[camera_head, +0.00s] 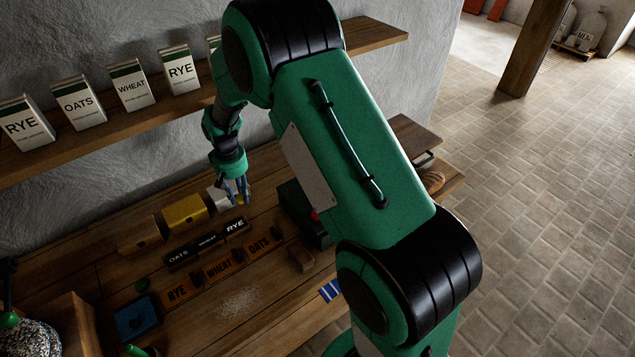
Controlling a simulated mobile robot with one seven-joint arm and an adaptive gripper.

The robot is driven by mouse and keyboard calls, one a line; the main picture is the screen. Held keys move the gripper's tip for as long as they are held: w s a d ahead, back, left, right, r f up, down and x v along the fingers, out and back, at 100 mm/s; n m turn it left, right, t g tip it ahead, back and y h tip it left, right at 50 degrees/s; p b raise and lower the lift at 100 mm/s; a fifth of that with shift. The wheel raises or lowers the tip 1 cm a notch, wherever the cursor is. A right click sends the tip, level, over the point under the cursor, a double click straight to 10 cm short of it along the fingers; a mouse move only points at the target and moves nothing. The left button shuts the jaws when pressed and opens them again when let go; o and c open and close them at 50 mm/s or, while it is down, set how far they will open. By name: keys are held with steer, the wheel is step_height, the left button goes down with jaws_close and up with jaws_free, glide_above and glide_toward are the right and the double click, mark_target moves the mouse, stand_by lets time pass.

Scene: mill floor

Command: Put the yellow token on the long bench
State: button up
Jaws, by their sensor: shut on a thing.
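My gripper (242,191) points down above the back part of the wooden bench (190,335). Its fingers are shut on a small yellow thing (240,200), which looks like the yellow token. The fingers partly hide it, and I cannot tell whether it touches the surface below. The gripper is just in front of and beside a white box (220,199) in the row at the wall. The bench runs along the wall, and my arm hides part of its right side.
A yellow box (185,214) and a brown box (138,236) stand left of the white one. Black (207,245) and orange (218,268) lettered strips lie in front. A dark green box (290,205) stands right of the gripper. A shelf (110,145) with labelled cartons hangs above.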

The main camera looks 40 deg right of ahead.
steer(key=s+d+r+m+p, duration=0.2)
steer(key=s+d, duration=0.4)
steer(key=s, duration=0.3)
steer(key=s+d+r+m+p, duration=0.2)
steer(key=s+d, duration=0.4)
steer(key=s, duration=0.4)
steer(key=s+d+r+m+p, duration=0.2)
steer(key=s+d+m, duration=0.2)
steer(key=s, duration=0.6)
steer(key=shift+d+m, duration=0.3)
steer(key=shift+d, duration=0.95)
steer(key=shift+w+r, duration=0.1)
steer(key=shift+w, duration=0.05)
steer(key=w+d, duration=0.2)
steer(key=w, duration=0.2)
steer(key=w+d+f, duration=0.1)
steer(key=w+d, duration=0.1)
steer(key=w, duration=0.3)
steer(key=w+d, duration=0.2)
steer(key=w, duration=0.2)
steer(key=shift+w+d+f, duration=0.2)
steer(key=shift+w+d, duration=0.05)
steer(key=shift+w, duration=0.05)
steer(key=shift+w+d, duration=0.15)
steer(key=shift+w, duration=0.25)
steer(key=shift+f, duration=1.8)
steer(key=shift+f, duration=0.15)
